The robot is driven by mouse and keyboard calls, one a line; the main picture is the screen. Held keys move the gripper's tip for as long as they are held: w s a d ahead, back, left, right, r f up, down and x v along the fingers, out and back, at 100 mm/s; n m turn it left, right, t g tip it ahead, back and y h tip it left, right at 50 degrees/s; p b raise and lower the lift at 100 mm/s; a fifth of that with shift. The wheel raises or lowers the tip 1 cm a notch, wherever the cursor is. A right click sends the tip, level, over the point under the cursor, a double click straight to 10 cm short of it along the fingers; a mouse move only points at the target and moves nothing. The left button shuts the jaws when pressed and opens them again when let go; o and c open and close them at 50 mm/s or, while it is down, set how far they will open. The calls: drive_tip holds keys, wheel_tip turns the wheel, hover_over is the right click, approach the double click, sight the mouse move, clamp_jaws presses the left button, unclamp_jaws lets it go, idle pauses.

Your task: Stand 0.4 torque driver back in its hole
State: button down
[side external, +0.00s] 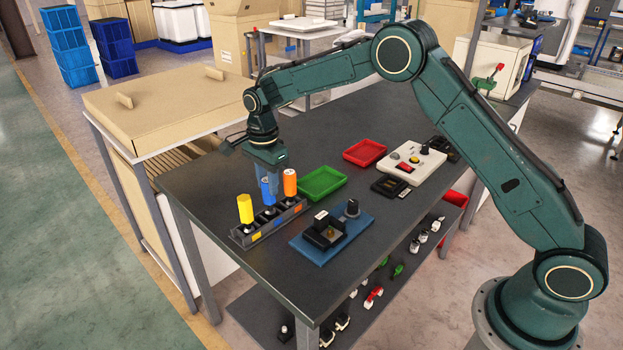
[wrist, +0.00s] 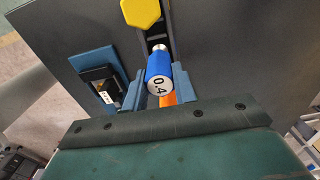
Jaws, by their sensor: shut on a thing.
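The blue torque driver, marked 0.4 on its cap in the wrist view (wrist: 158,74), is upright between the fingers of my gripper (side external: 266,178). My gripper is shut on its handle, with one blue finger on each side. In the side view the driver (side external: 268,192) is over the middle place of the dark rack (side external: 242,240), between the yellow driver (side external: 245,209) and the orange driver (side external: 290,182). Both of those stand upright in the rack. I cannot tell whether the blue driver's tip is inside the hole.
A blue plate with a black fixture (side external: 325,232) lies right of the rack. A green tray (side external: 323,183), a red tray (side external: 365,152) and a white control box (side external: 412,163) sit farther back. The table's front edge is close to the rack.

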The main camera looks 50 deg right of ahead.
drive_tip(key=shift+f, duration=0.6)
idle(0.5)
drive_tip(key=c, duration=0.6)
unclamp_jaws()
drive_tip(key=shift+c, duration=0.2)
drive_tip(key=shift+r, duration=0.1)
drive_tip(key=shift+r, duration=3.45)
